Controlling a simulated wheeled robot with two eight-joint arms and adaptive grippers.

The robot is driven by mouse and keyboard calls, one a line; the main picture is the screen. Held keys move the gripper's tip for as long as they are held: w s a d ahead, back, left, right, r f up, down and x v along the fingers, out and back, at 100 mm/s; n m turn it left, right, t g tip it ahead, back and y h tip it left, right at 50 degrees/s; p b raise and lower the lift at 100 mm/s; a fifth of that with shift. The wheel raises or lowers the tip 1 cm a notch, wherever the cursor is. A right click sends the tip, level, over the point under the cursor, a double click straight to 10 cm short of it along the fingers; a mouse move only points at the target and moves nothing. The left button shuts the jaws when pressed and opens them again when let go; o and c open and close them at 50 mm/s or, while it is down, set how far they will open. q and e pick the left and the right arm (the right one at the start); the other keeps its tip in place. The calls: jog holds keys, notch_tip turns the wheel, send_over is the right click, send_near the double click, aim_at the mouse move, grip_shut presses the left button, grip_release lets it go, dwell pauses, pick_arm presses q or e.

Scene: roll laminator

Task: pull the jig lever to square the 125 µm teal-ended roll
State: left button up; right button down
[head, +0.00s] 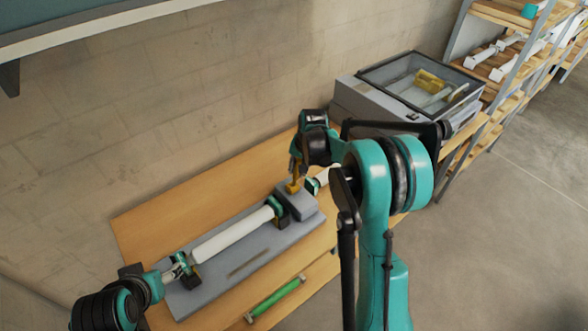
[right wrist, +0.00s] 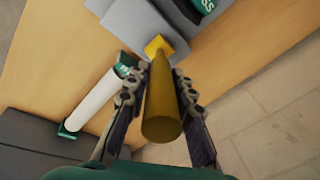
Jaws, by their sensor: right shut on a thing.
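The white roll with teal ends (head: 232,235) lies lengthwise on the grey jig (head: 215,288) in the head view. The jig's yellow lever (head: 293,187) stands by the grey block (head: 301,203) at the jig's right end. In the right wrist view the lever (right wrist: 162,98) runs between both fingers. My right gripper (right wrist: 160,105) is shut on it; the head view shows the gripper (head: 297,170) from above. My left gripper (head: 182,266) is at the roll's left end; whether its fingers are closed on it I cannot tell.
A second white roll (head: 327,176) lies right of the jig, partly hidden by my right arm; it also shows in the right wrist view (right wrist: 95,101). The laminator (head: 358,100) stands beyond. A green rod (head: 275,301) lies along the table's (head: 160,217) front edge. Shelves (head: 500,70) stand at back right.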

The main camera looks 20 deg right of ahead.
jog(key=s+f+t+b, duration=0.1)
jog(key=s+t+b, duration=0.1)
jog(key=b, duration=0.1)
jog(key=s+d+f+t+y+b, duration=0.1)
jog(key=s+f+t+b, duration=0.1)
jog(key=b, duration=0.2)
jog(key=s+d+f+t+y+b, duration=0.1)
jog(key=s+t+b, duration=0.1)
jog(key=b, duration=0.1)
jog(key=shift+s+d+f+t, duration=0.1)
jog(key=shift+s+f+t, duration=0.3)
jog(key=shift+s+f+t+y+b, duration=0.3)
jog(key=shift+t+b, duration=0.3)
jog(key=shift+b, duration=0.5)
jog(key=c, duration=1.3)
grip_release()
jog(key=shift+d, duration=0.1)
jog(key=v, duration=1.2)
